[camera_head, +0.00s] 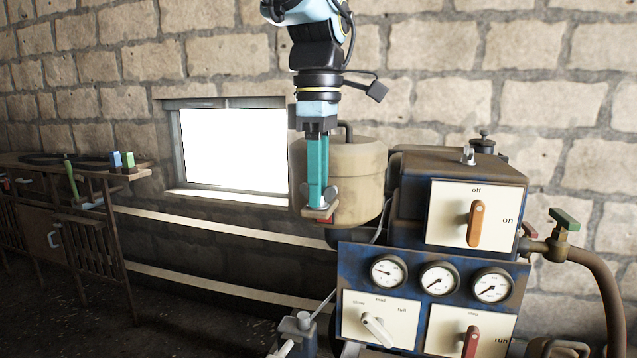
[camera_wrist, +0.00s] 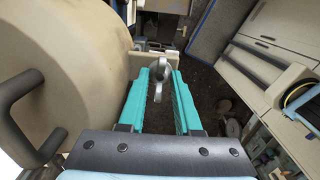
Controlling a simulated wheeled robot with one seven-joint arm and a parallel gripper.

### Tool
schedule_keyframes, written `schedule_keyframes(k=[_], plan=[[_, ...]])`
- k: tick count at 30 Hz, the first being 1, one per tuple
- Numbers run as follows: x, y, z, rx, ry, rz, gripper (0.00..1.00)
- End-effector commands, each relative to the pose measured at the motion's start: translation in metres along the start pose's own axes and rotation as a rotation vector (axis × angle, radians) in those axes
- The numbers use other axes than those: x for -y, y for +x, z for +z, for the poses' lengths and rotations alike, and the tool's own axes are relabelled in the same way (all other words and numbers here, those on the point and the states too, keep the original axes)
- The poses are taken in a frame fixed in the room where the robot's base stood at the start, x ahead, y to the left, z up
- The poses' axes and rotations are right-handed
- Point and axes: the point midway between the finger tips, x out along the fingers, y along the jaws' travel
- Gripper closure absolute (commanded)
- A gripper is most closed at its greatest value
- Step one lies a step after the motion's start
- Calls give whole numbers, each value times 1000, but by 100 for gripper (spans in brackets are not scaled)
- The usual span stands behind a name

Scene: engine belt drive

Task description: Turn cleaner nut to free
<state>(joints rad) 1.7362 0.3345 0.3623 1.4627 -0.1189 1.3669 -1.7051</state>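The cleaner nut (camera_head: 334,192) is a grey wing nut low on the front of the beige cylindrical air cleaner (camera_head: 362,180). A red piece shows just under it. My gripper (camera_head: 319,203) points down with its teal fingers at the nut, and its tips hide part of it. In the wrist view the two teal fingers (camera_wrist: 162,80) stand apart, and the pale wing nut (camera_wrist: 161,74) shows between and just beyond their tips. I cannot tell whether either finger touches it. The cleaner's curved wall (camera_wrist: 90,70) is close beside the left finger.
The blue engine panel (camera_head: 370,262) with gauges and several lever switches stands right of the cleaner. A black bent handle (camera_wrist: 22,115) sticks out from the cleaner at left in the wrist view. A wooden bench (camera_head: 95,215) is far left. A stone wall is behind.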

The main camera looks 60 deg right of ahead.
Motion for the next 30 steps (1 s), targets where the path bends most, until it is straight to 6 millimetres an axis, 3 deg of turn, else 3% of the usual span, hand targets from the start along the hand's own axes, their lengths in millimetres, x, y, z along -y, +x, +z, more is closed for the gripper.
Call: schedule_keyframes(k=[13, 24, 30], plan=[[-1, -9, 0, 1, 1, 3, 58], [-1, -78, 0, 1, 0, 4, 58], [-1, -102, 0, 0, 0, 2, 58]])
